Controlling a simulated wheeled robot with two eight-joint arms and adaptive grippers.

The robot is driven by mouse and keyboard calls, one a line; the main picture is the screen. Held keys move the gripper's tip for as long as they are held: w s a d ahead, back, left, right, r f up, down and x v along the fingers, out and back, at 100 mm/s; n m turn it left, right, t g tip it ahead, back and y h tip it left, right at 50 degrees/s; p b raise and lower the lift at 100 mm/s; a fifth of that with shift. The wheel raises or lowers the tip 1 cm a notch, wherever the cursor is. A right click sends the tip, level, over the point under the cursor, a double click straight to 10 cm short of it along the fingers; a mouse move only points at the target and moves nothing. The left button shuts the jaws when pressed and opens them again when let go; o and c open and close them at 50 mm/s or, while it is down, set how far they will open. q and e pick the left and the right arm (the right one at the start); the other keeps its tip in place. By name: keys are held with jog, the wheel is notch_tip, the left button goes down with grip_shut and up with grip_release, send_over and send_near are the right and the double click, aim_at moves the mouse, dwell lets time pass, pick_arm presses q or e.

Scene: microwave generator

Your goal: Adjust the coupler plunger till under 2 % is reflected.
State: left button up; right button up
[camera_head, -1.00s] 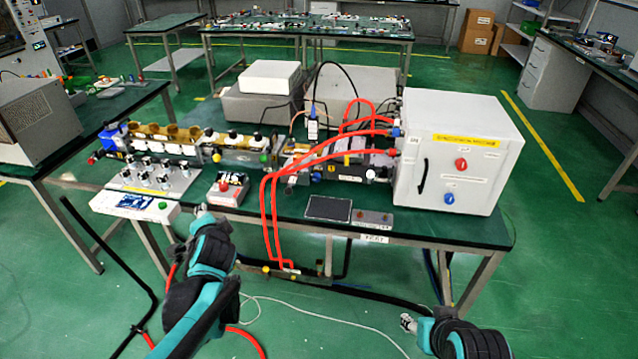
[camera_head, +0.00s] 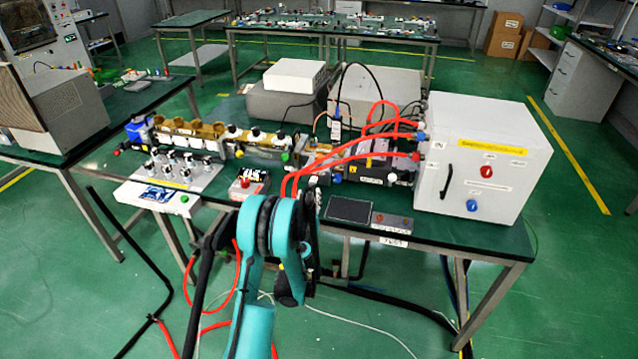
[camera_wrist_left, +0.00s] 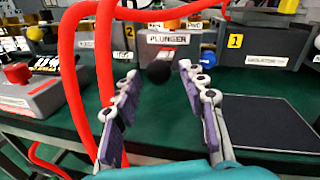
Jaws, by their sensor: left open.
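The coupler plunger's black round knob (camera_wrist_left: 159,71) shows in the left wrist view, below a white label reading PLUNGER (camera_wrist_left: 169,39). My left gripper (camera_wrist_left: 160,75) is open, with one purple-padded finger on each side of the knob in the picture. I see no finger closed on it; the remaining gap in depth is hard to judge. In the head view my left arm reaches up to the bench's front edge, and its wrist and gripper (camera_head: 314,198) cover the plunger area. My right gripper is out of view.
Red hoses (camera_wrist_left: 82,75) run close by the left finger. A dark flat panel (camera_wrist_left: 272,122) lies to the right, also in the head view (camera_head: 348,209). A red-button box (camera_wrist_left: 35,90) stands left. The white cabinet (camera_head: 480,160) fills the bench's right end.

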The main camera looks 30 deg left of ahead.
pick_arm(q)
jog(key=shift+w+a+r+p, duration=0.3)
jog(key=shift+w+p, duration=0.25)
jog(key=shift+w, duration=0.1)
jog(key=x, duration=0.1)
jog(key=b+x, duration=0.1)
jog(key=x, duration=0.3)
jog(key=shift+f, duration=0.3)
jog(key=shift+w+a+r+b, duration=0.1)
jog(key=shift+w+a+b, duration=0.1)
jog(key=shift+w+b, duration=0.1)
grip_shut()
jog(key=shift+s, duration=0.1)
